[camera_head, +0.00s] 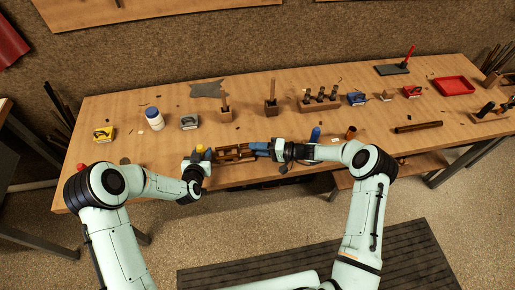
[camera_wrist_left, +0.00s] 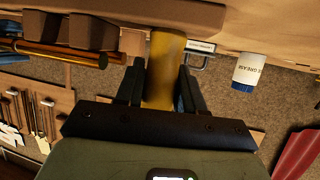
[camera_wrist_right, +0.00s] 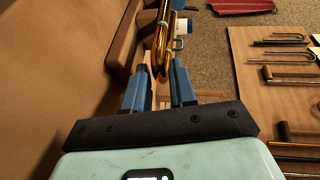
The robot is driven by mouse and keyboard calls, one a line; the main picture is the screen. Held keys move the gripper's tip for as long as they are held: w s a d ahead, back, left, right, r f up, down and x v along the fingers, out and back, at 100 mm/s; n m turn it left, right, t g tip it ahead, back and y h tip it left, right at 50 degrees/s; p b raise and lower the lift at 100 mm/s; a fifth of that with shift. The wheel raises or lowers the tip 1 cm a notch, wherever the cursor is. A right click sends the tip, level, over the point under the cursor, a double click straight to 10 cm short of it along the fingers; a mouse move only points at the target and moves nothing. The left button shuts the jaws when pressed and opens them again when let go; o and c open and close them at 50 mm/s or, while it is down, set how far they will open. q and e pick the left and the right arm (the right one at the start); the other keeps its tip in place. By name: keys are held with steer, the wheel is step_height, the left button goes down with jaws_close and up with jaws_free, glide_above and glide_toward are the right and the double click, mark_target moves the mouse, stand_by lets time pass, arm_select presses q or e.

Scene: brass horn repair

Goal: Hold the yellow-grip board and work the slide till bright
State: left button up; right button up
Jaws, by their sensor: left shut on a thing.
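A brown wooden board (camera_head: 234,147) with blocks lies near the front edge of the bench, between my two grippers. Its yellow grip (camera_wrist_left: 164,65) stands between the fingers of my left gripper (camera_wrist_left: 160,82), which is shut on it. In the head view, my left gripper (camera_head: 203,156) is at the board's left end. The brass slide (camera_wrist_right: 163,45) runs ahead of my right gripper (camera_wrist_right: 159,75), its near end reaching between the blue fingertips. These fingers stand apart, with a gap visible. In the head view, my right gripper (camera_head: 262,150) is at the board's right end.
A white jar (camera_head: 155,121) and a yellow block (camera_head: 103,134) stand at the left. Behind are a grey block (camera_head: 189,122), a wooden rack (camera_head: 320,104) and a blue block (camera_head: 357,99). A red tray (camera_head: 453,86) lies far right. A dark rod (camera_head: 418,127) lies right of my arm.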

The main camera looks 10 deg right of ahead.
jaws_close()
steer(key=shift+d, duration=2)
jaws_free()
steer(key=v, duration=1.2)
steer(key=shift+r, duration=0.1)
